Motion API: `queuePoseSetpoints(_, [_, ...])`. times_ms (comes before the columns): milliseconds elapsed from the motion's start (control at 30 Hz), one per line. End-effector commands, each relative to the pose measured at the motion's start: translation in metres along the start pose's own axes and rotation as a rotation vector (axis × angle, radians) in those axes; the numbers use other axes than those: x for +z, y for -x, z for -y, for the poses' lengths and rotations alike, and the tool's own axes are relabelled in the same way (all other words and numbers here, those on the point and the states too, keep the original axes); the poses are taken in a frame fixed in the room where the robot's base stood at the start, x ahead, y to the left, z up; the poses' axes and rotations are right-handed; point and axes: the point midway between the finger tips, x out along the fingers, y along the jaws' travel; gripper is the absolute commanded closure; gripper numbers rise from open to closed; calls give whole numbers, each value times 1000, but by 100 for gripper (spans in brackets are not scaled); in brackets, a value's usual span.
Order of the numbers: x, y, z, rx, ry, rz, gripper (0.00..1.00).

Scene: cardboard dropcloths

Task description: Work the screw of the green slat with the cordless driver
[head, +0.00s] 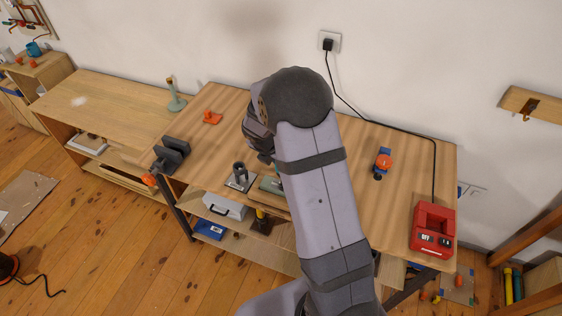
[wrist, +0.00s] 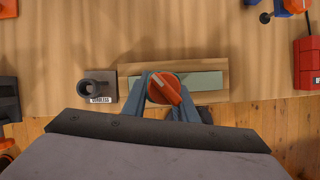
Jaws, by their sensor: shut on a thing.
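The green slat (wrist: 202,81) lies on a light wooden block (wrist: 222,69) on the bench, partly covered by my gripper. In the head view the slat (head: 271,184) shows beside my arm. My gripper (wrist: 164,82) is over the slat's left part, shut on the cordless driver (wrist: 166,92), whose orange top shows between the fingers. The driver's tip and the slat's screw are hidden, so I cannot tell whether they touch. The grey holder marked "CORDLESS" (wrist: 97,88) stands empty left of the slat. My arm hides the gripper in the head view.
A red box with OFF and ON marks (head: 433,231) is at the bench's right end, its cable running to the wall socket (head: 329,41). A blue and orange tool (head: 383,162), an orange piece (head: 211,117) and a dark clamp-like block (head: 172,154) also stand on the bench.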

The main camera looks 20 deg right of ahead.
Motion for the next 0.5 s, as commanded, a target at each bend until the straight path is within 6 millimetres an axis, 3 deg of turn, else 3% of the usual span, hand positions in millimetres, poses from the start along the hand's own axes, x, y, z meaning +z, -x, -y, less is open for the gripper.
queuePoseSetpoints(33, [-7, -5, 4, -10, 1, -12, 100])
queuePoseSetpoints(500, [-5, -1, 4, -10, 0, -13, 100])
